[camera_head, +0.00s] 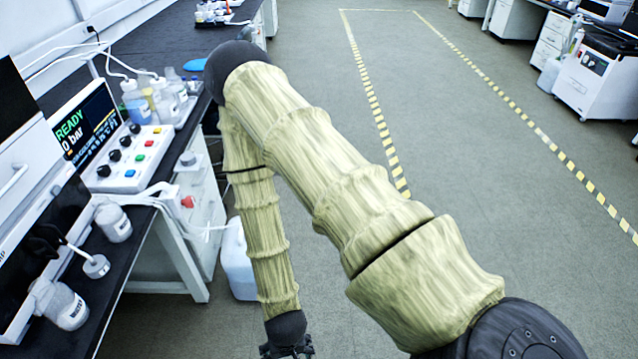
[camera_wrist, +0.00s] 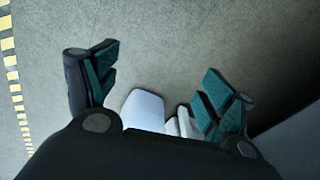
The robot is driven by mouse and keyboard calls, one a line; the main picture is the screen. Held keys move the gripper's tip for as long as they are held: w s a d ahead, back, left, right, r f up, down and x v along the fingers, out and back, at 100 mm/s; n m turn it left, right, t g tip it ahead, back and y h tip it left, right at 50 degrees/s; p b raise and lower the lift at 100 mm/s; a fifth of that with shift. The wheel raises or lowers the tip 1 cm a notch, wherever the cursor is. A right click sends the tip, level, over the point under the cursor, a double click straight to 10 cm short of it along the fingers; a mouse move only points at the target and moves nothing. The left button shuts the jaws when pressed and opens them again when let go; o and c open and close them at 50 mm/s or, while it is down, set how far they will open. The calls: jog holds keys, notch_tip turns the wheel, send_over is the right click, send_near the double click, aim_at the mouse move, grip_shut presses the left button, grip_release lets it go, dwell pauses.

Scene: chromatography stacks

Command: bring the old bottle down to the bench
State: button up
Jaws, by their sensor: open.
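My gripper (camera_head: 287,350) hangs low at the bottom of the head view, partly cut off by the frame edge, to the right of the bench. In the wrist view my gripper (camera_wrist: 150,100) is open, with its teal-padded fingers apart and nothing between them but floor and a white container below. Several bottles with clear, blue and yellowish contents stand in a group on the bench (camera_head: 150,40), including a blue one (camera_head: 137,104). A labelled bottle (camera_head: 66,306) lies or leans at the lower left, and another small bottle (camera_head: 113,222) is by the bench edge. I cannot tell which bottle is the old one.
A control box (camera_head: 127,158) with knobs and a READY screen stands on the bench, with white tubing around it. A white jerrycan (camera_head: 238,262) stands on the floor beside the bench; a white container also shows in the wrist view (camera_wrist: 143,108). The floor to the right is open.

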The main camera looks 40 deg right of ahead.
jog(key=s+d+f+n+g, duration=0.1)
jog(key=s+d+n, duration=0.3)
jog(key=s, duration=0.4)
jog(key=shift+d, duration=0.75)
